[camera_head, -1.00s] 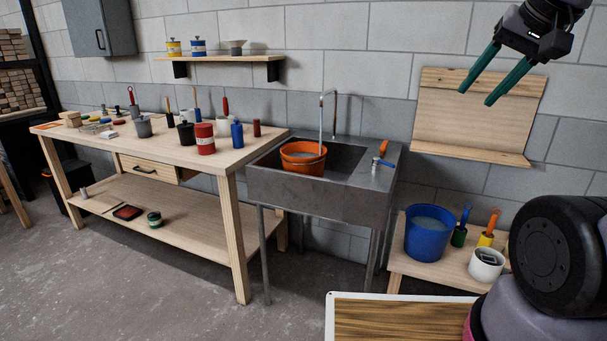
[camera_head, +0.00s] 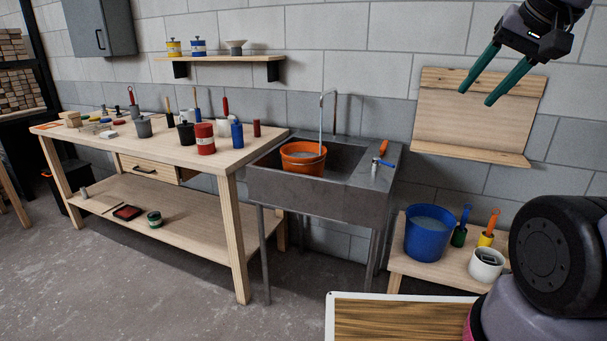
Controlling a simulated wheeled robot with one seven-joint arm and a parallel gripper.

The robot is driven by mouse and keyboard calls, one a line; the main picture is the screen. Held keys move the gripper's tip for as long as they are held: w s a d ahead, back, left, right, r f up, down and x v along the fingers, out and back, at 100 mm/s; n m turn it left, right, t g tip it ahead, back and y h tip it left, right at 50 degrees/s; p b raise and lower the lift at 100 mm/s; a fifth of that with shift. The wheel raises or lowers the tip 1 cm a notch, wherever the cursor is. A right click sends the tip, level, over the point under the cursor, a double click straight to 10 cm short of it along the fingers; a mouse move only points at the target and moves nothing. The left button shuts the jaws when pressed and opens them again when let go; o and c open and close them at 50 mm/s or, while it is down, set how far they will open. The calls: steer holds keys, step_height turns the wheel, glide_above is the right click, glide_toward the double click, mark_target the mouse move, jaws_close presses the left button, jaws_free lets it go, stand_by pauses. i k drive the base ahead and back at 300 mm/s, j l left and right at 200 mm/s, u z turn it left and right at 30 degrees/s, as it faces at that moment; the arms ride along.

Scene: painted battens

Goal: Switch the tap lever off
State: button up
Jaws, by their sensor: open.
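The tap spout (camera_head: 335,108) rises at the back of the grey sink and arches over an orange bucket (camera_head: 302,160) in the basin. A thin pale stream runs from its end down into the bucket. On the sink's right ledge stands a small silver fitting with a blue lever (camera_head: 386,163), which looks like the tap lever; its exact setting is too small to tell. My gripper (camera_head: 476,94) is at the upper right, in front of the wall, its two green fingers apart and empty. It is well above and to the right of the lever, touching nothing.
An orange-handled item (camera_head: 383,148) lies close behind the lever. A wall panel with a ledge (camera_head: 480,115) is behind my gripper. A low table right of the sink (camera_head: 397,262) carries a blue bucket (camera_head: 430,234), brushes and a white pot. A workbench (camera_head: 160,150) stands left.

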mark_target(376, 161)
steer(key=i+j, duration=0.35)
steer(key=i, duration=0.2)
steer(key=i+j, duration=0.4)
steer(key=i, duration=0.2)
steer(key=l+z, duration=0.05)
